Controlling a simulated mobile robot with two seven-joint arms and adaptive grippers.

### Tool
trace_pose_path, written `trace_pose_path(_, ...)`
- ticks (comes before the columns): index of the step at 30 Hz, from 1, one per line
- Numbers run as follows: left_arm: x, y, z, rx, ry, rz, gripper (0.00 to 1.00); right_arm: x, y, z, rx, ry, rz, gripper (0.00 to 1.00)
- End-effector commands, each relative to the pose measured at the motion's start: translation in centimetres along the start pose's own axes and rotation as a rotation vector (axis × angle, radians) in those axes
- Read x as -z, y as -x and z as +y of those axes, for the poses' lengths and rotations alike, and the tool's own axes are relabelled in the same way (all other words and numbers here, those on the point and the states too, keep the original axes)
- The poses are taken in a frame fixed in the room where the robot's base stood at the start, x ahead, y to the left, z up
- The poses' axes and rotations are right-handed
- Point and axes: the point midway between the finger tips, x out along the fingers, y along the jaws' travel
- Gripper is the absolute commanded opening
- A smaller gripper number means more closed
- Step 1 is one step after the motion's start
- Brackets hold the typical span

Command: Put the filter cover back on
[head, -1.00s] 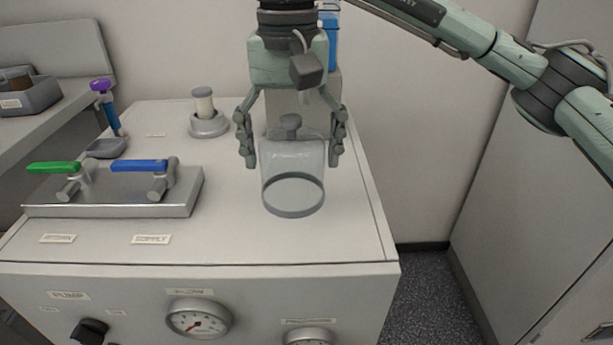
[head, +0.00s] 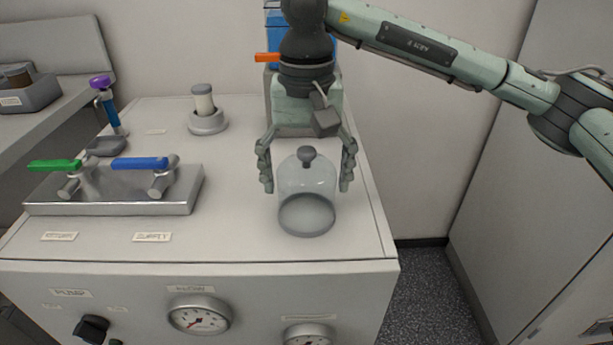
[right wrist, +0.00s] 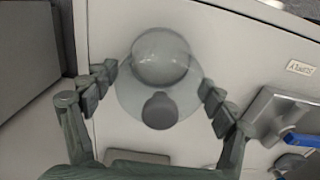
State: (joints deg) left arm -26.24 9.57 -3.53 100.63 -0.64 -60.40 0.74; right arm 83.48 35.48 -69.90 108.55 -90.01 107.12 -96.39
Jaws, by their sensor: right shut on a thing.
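The filter cover is a clear dome (head: 307,188) with a grey knob on top, at the right front of the cabinet top. My right gripper (head: 306,180) is shut on it, with one finger on each side of the glass. The cover stands about upright; I cannot tell whether its rim touches the surface. In the right wrist view the dome (right wrist: 160,62) sits between the two fingers (right wrist: 158,92). The filter, a white cylinder with a grey cap (head: 204,101), stands uncovered in a round grey base (head: 208,122) farther back and left. My left gripper is not in view.
A metal plate (head: 110,206) with a green-handled valve (head: 54,165) and a blue-handled valve (head: 140,163) lies at the left. A purple-topped blue item (head: 106,102) stands behind it. An orange handle (head: 267,57) shows behind my gripper. The cabinet top between filter and cover is clear.

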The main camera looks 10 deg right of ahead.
Motion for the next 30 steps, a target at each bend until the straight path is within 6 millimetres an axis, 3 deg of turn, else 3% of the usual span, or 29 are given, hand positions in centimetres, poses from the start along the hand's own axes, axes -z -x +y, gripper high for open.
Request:
trace_pose_path(1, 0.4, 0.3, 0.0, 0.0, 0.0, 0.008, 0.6, 0.0, -0.1, 0.0, 0.001, 0.0, 0.0, 0.54)
trace_pose_path(2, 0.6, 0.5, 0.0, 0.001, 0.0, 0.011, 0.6, 0.0, -0.1, 0.0, 0.0, 0.0, 0.0, 0.85)
trace_pose_path(6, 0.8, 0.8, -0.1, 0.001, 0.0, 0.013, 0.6, 0.0, 0.0, 0.0, 0.0, 0.0, 0.0, 1.0)
trace_pose_path(20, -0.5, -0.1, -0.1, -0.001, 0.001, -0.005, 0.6, 0.0, 0.6, 0.0, 0.0, 0.0, 0.001, 1.0)
trace_pose_path(23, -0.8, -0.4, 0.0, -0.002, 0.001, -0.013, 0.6, 0.1, 2.2, -0.1, 0.003, 0.0, 0.004, 1.0)
trace_pose_path(30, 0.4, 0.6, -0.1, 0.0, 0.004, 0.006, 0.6, 0.1, 7.6, -0.1, 0.003, 0.0, 0.003, 1.0)
